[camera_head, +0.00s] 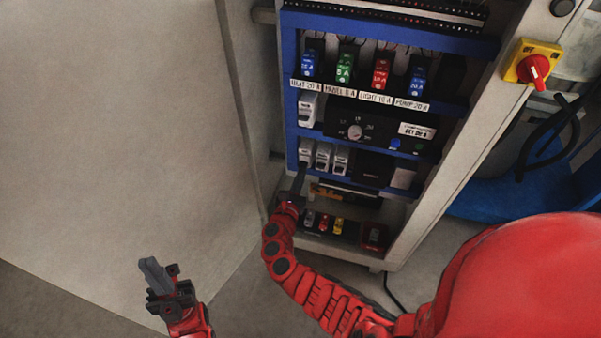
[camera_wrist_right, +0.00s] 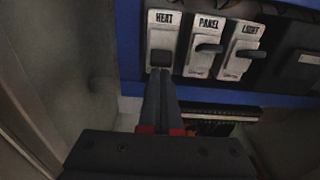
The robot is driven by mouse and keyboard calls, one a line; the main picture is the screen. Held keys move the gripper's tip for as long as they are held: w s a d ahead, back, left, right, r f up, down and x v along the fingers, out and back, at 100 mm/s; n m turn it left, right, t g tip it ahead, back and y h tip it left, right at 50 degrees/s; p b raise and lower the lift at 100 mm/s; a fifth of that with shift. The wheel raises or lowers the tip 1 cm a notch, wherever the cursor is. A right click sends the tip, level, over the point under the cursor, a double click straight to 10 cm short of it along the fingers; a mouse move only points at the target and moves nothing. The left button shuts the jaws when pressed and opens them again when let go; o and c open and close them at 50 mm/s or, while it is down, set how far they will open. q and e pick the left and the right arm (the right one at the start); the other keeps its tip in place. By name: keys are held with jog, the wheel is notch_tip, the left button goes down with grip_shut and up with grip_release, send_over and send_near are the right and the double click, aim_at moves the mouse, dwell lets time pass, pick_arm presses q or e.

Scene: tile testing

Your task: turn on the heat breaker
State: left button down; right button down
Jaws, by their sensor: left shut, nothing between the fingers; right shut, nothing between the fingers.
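The heat breaker (camera_wrist_right: 163,38) is a pale switch labelled HEAT, leftmost in a row of three in the right wrist view. In the head view it is the left switch (camera_head: 306,148) of the lower row in the cabinet. Its dark lever (camera_wrist_right: 160,58) sits low on its face. My right gripper (camera_wrist_right: 160,76) is shut and empty, with its fingertips just below that lever. I cannot tell whether they touch. In the head view my right gripper (camera_head: 300,172) points up at the breaker. My left gripper (camera_head: 154,270) is shut and empty, low at the left, away from the cabinet.
The PANEL breaker (camera_wrist_right: 206,48) and LIGHT breaker (camera_wrist_right: 244,50) stand close to the right of it. A grey cabinet door or wall (camera_head: 110,120) fills the left. A red rotary switch (camera_head: 534,69) is on the cabinet's right frame. Space around my left gripper is free.

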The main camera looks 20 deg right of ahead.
aim_at(303, 165)
jog(key=r+g+y+p, duration=0.1)
jog(key=p, duration=0.5)
jog(key=r+g+y+p, duration=0.1)
jog(key=g+p, duration=0.1)
jog(key=p, duration=0.4)
jog(key=r+g+y+p, duration=0.1)
jog(key=g+p, duration=0.1)
jog(key=p, duration=0.4)
jog(key=shift+s+a, duration=0.25)
jog(key=shift+r, duration=0.1)
dwell(0.3)
jog(key=shift+r+p, duration=0.7)
jog(key=shift+p, duration=0.2)
